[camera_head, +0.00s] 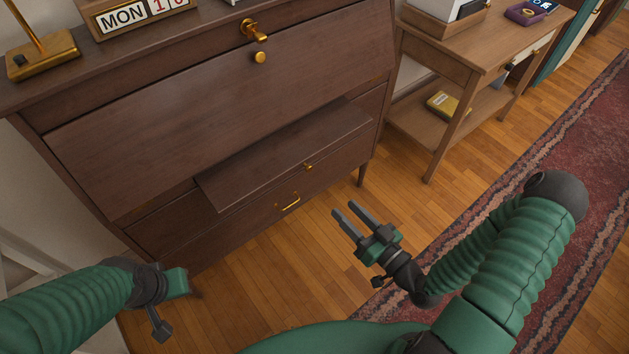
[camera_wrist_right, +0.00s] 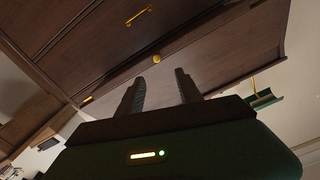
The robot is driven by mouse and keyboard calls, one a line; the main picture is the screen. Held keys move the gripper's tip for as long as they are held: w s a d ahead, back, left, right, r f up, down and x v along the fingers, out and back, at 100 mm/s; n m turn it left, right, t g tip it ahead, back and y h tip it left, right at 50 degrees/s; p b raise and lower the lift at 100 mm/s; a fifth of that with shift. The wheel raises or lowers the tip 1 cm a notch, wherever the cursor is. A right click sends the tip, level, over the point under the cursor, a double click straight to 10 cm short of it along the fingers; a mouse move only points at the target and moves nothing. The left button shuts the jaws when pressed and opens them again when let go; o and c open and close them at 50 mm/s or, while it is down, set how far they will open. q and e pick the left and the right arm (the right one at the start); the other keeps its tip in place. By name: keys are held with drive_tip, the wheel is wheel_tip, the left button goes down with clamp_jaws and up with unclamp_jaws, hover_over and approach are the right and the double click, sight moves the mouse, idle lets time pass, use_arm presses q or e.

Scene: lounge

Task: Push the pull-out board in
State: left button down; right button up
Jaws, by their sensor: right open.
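The brown wooden pull-out board (camera_head: 285,153) sticks out of the writing desk (camera_head: 200,100), below its closed slanted front. A small brass knob (camera_head: 308,167) is on the board's front edge. My right gripper (camera_head: 352,211) is open and empty. It is in front of the desk, to the right of the board and apart from it. In the right wrist view its two dark fingers stand apart, with a brass knob (camera_wrist_right: 157,58) beyond them. My left gripper (camera_head: 184,283) is low at the left, by the desk's lower left side; its fingers are not clear.
A brass drawer handle (camera_head: 291,201) is below the board. A brass lamp base (camera_head: 40,56) and a calendar (camera_head: 135,14) stand on the desk. A side table (camera_head: 440,62) stands to the right. Open wood floor and a red rug (camera_head: 545,165) lie in front.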

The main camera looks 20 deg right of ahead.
drive_tip(key=b, duration=0.5)
approach(311, 171)
drive_tip(key=x, duration=0.4)
drive_tip(key=shift+w+d+p, duration=0.1)
drive_tip(key=shift+d+p, duration=0.05)
drive_tip(key=shift+p, duration=0.2)
drive_tip(key=x, duration=0.4)
drive_tip(key=shift+a+r, duration=0.2)
drive_tip(key=shift+a, duration=0.25)
drive_tip(key=shift+d, duration=0.15)
drive_tip(key=shift+d, duration=0.15)
drive_tip(key=c, duration=0.4)
clamp_jaws()
